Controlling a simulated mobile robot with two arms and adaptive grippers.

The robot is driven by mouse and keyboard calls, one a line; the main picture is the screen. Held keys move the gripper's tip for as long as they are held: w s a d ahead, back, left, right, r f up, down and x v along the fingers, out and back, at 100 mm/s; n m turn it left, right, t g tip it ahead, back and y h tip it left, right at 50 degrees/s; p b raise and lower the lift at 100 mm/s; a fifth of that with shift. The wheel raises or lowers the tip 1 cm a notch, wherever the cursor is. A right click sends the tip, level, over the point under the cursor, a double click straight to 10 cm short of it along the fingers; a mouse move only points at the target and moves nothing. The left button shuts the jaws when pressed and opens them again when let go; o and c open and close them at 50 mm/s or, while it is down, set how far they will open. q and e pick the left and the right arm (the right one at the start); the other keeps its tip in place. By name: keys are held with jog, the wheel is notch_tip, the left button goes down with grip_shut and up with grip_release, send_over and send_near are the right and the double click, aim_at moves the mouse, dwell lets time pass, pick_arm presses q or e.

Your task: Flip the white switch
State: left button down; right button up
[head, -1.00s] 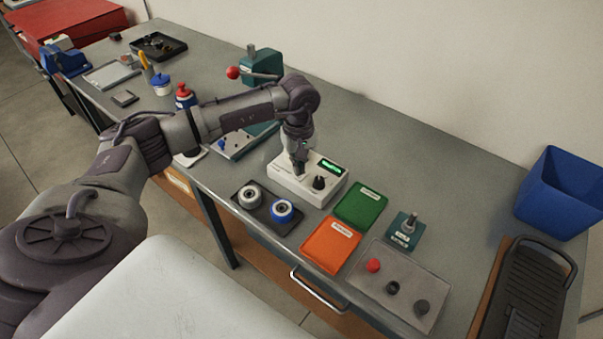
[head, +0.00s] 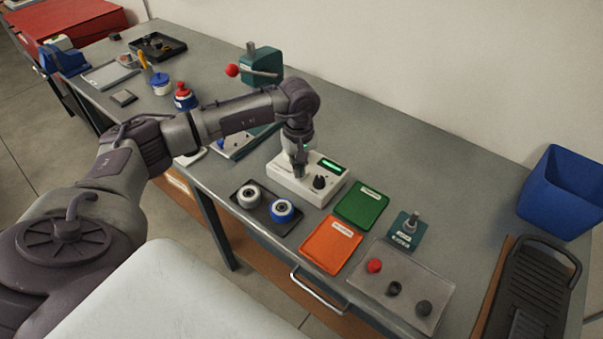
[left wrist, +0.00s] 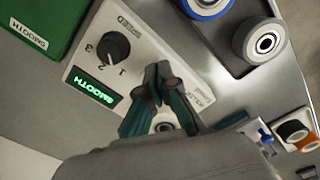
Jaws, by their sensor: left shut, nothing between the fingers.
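A white control box (head: 325,193) sits on the grey bench; it also shows in the left wrist view (left wrist: 143,52). It has a black speed knob (head: 319,183) and a lit green display (left wrist: 95,90) that reads SMOOTH. My left gripper (head: 299,172) points down at the left part of the box. In the left wrist view its fingertips (left wrist: 158,75) are together and empty, over the panel beside the power label. The white switch cannot be made out; the fingers cover that part of the panel. My right gripper is in neither view.
A dark tray with two rollers (head: 265,204) lies in front of the box. Green (head: 361,205) and orange (head: 331,245) pads lie to its right. A teal press with a red-knobbed lever (head: 262,65) stands behind. A blue bin (head: 556,195) is at the far right.

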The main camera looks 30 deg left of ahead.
pick_arm(q)
jog(key=shift+f+b, duration=0.45)
jog(key=shift+f, duration=0.1)
jog(key=shift+s+r, duration=0.1)
jog(key=shift+r+p, duration=0.55)
jog(key=shift+r, duration=0.2)
jog(key=shift+r+p, duration=1.25)
jog(key=shift+r, duration=1.45)
